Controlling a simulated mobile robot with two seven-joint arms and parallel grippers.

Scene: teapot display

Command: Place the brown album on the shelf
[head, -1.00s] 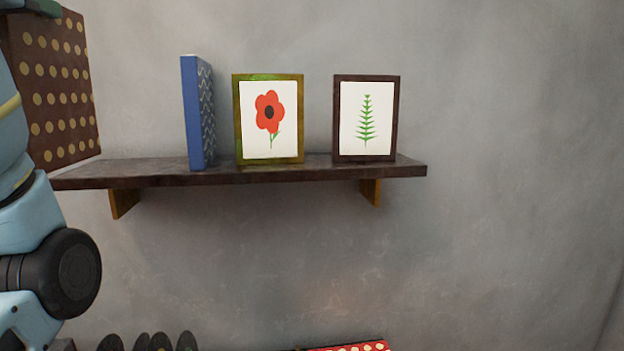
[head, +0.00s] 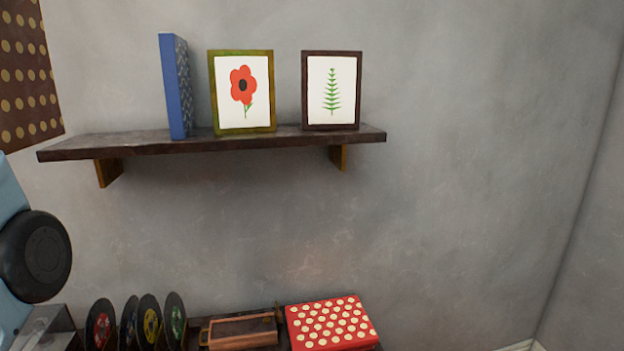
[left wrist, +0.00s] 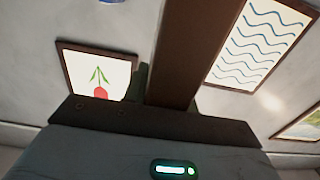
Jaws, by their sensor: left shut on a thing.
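The brown album (head: 28,78) with tan dots is held up at the far left of the head view, cut off by the picture edge. In the left wrist view its brown edge (left wrist: 192,45) stands out from my left gripper (left wrist: 168,108), which is shut on it; the fingertips are not clear. The dark wooden shelf (head: 105,147) is on the wall. The album appears left of the shelf's left end and mostly higher. My right gripper is not in view.
On the shelf stand a blue album (head: 174,90), a red flower picture (head: 243,92) and a fern picture (head: 331,92). The shelf is bare left of the blue album. Below are several records (head: 150,322), a wooden tray (head: 240,330) and a red dotted box (head: 330,322).

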